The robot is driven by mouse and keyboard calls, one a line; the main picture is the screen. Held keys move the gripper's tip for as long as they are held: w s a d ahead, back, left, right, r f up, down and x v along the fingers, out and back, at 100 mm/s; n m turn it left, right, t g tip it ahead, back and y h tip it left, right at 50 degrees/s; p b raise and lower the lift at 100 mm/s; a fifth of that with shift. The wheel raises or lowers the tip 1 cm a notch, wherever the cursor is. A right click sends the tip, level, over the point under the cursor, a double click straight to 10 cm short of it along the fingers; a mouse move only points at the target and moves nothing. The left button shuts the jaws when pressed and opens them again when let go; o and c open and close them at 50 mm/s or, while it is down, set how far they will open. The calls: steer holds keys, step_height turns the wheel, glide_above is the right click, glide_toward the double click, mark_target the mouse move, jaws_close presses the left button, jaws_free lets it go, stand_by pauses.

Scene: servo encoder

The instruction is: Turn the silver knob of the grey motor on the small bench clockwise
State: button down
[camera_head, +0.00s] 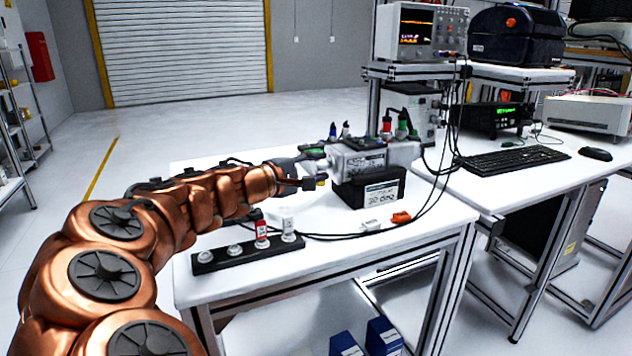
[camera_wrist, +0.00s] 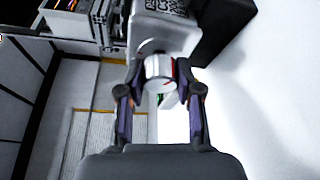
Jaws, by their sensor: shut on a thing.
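The grey motor (camera_head: 358,158) sits on a black block (camera_head: 370,190) on the small white bench (camera_head: 290,268). Its body (camera_wrist: 165,30) fills the top middle of the wrist view. The silver knob (camera_wrist: 158,67) sticks out of the motor toward my gripper and carries a red mark on its right side. My gripper (camera_wrist: 160,88) has one finger on each side of the knob and is shut on it. In the head view, my gripper (camera_head: 318,170) reaches the motor's left end, and the knob is mostly hidden there.
A black strip with sockets and plugs (camera_head: 245,254) lies near the bench's front. Cables and an orange connector (camera_head: 401,217) lie to the right. A keyboard (camera_head: 515,160) and an oscilloscope (camera_head: 418,32) stand on the neighbouring workstation.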

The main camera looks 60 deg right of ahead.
steer(key=shift+m+b, duration=0.5)
steer(key=c, duration=0.8)
jaws_free()
steer(key=shift+o, duration=0.2)
steer(key=f+v, duration=0.1)
steer(key=v, duration=1.1)
steer(key=shift+r, duration=0.25)
